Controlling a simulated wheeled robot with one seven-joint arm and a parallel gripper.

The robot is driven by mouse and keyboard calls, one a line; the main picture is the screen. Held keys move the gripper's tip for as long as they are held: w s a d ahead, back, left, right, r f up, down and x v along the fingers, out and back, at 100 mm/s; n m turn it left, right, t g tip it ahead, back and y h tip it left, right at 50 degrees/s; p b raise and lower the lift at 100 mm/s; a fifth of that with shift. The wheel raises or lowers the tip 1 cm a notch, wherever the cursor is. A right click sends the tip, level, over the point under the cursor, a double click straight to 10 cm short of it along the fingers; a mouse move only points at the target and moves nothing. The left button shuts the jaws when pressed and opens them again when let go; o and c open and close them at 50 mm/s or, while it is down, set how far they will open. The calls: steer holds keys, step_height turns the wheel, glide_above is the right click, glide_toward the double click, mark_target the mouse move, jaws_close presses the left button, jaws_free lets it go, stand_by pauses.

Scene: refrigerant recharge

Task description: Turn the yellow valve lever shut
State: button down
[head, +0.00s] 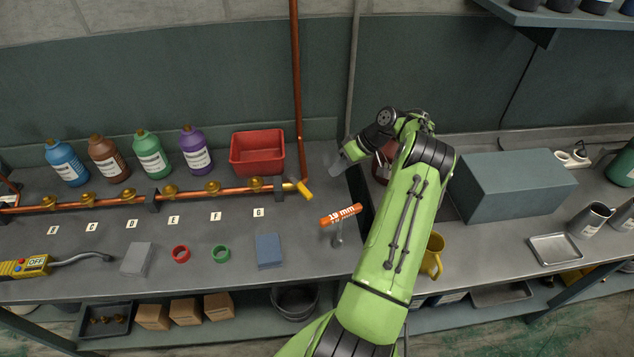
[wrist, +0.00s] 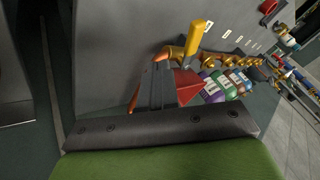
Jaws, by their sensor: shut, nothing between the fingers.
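The yellow valve lever (head: 304,189) is at the right end of the copper pipe (head: 120,200) in the head view. It slants down to the right, at an angle to the pipe. In the wrist view the lever (wrist: 199,36) stands out from the orange pipe end, just beyond my fingers. My gripper (head: 335,166) is to the right of the lever and a little behind it, apart from it in the head view. In the wrist view my gripper (wrist: 165,70) shows as dark fingers, shut and empty, partly covering the red bin behind.
A red bin (head: 257,153) stands behind the pipe, close to the lever. A vertical copper pipe (head: 297,80) rises beside it. An orange 19 mm tool (head: 341,214) stands in front right of the lever. A grey-blue box (head: 510,185) is right of my arm.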

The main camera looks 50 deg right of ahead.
mark_target(299, 186)
steer(key=w+a+f, duration=0.3)
steer(key=a, duration=0.2)
steer(key=shift+a+f, duration=0.3)
steer(key=shift+a, duration=0.1)
steer(key=shift+f, duration=0.1)
